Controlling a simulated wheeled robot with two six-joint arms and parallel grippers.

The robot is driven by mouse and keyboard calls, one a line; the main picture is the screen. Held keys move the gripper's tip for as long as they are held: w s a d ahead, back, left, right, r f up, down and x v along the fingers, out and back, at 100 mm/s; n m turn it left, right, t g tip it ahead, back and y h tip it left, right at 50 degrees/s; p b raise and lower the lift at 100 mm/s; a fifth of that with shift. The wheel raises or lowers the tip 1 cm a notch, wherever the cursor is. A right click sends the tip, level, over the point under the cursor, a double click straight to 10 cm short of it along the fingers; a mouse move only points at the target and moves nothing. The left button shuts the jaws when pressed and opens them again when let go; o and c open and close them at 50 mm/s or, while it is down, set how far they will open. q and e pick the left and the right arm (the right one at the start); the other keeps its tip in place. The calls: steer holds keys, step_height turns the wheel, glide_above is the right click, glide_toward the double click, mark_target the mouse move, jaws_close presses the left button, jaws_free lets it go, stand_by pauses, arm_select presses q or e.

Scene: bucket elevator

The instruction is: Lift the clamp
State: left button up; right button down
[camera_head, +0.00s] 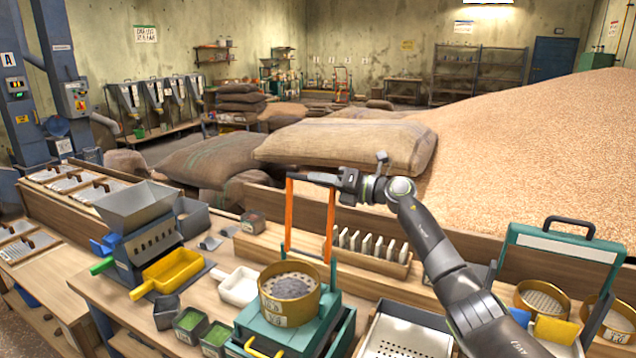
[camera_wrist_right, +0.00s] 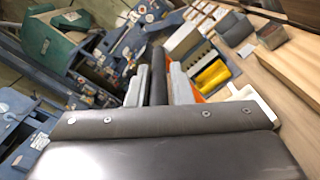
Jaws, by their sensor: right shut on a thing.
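The clamp is an upright frame with two orange posts (camera_head: 289,215) and a dark crossbar (camera_head: 308,177) at the top. It stands over a teal machine (camera_head: 325,318), around or just behind a brass sieve pan (camera_head: 291,309) that holds grey material. My right gripper (camera_head: 338,182) reaches in from the right and is shut on the crossbar near its right end. In the right wrist view the dark bar (camera_wrist_right: 158,75) lies between my two grey fingers, with a bit of orange beside them. My left gripper is not in view.
A grey hopper (camera_head: 138,205) and a yellow scoop (camera_head: 172,270) stand left on the bench. A wooden rack of white pieces (camera_head: 370,250) is behind the machine. A teal case (camera_head: 562,255) and more brass sieves (camera_head: 541,299) are at the right. A grain heap (camera_head: 530,140) lies behind.

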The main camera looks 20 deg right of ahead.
steer(key=shift+w+d+f+m, duration=0.35)
steer(key=shift+d+f+m, duration=0.05)
steer(key=shift+d, duration=0.1)
steer(key=c, duration=1.6)
jaws_free()
steer(key=shift+o, duration=1.2)
steer(key=shift+w, duration=0.15)
steer(key=shift+r, duration=0.1)
steer(key=b+v, duration=0.7)
steer(key=v, duration=1)
steer(key=shift+d, duration=0.1)
